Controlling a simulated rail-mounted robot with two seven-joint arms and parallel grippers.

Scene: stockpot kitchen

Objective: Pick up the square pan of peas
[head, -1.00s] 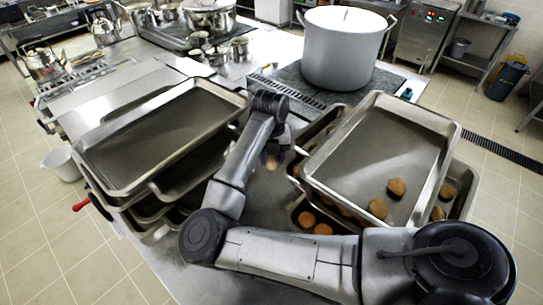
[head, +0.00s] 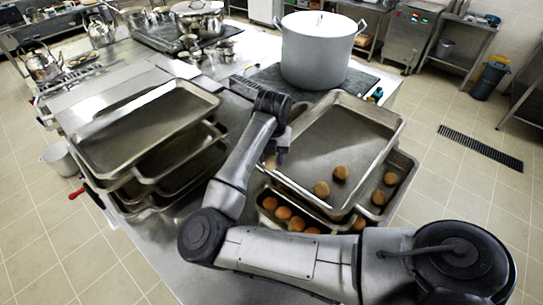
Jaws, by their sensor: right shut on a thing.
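My right gripper (head: 279,156) is in the middle of the view, pointing down beside the left edge of the top tray on the right stack. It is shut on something. A small tan thing (head: 270,162) shows at its jaws, mostly hidden by the gripper, and I cannot tell what it is. I see no square pan and no peas; the gripper and forearm hide part of the counter between the two tray stacks. My left gripper is out of view.
A stack of metal trays (head: 150,130) stands at left. Another stack (head: 345,115), with several round brown pieces on its trays, stands at right, close to my gripper. A large lidded pot (head: 318,52) stands behind. Tiled floor (head: 470,185) lies open at right.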

